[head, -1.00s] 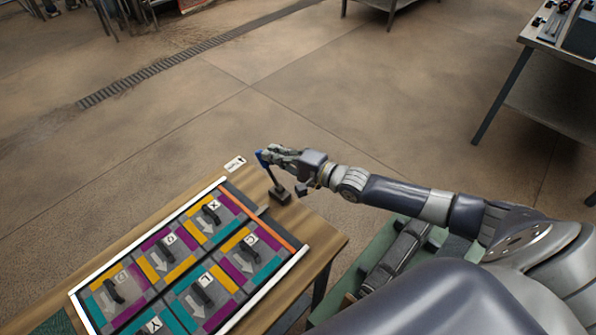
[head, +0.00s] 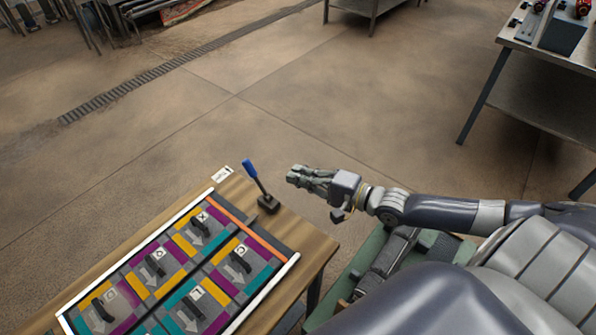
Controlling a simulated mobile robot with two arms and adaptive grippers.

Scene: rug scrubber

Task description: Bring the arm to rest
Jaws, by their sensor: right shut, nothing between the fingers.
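My right gripper (head: 291,176) is shut and empty. It hangs in the air to the right of a small lever with a blue handle (head: 249,168), clear of it. The lever stands on a dark base (head: 268,203) at the far right corner of the wooden table (head: 306,240) and leans to the left. My right arm reaches in from the right edge, over the green surface. My left gripper is not in view.
A framed panel (head: 274,277) with coloured patches, lettered tags and several dark handles lies on the table. A white tag (head: 222,174) lies at its far corner. A green surface (head: 345,284) sits right of the table. A metal workbench (head: 530,95) stands at the upper right.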

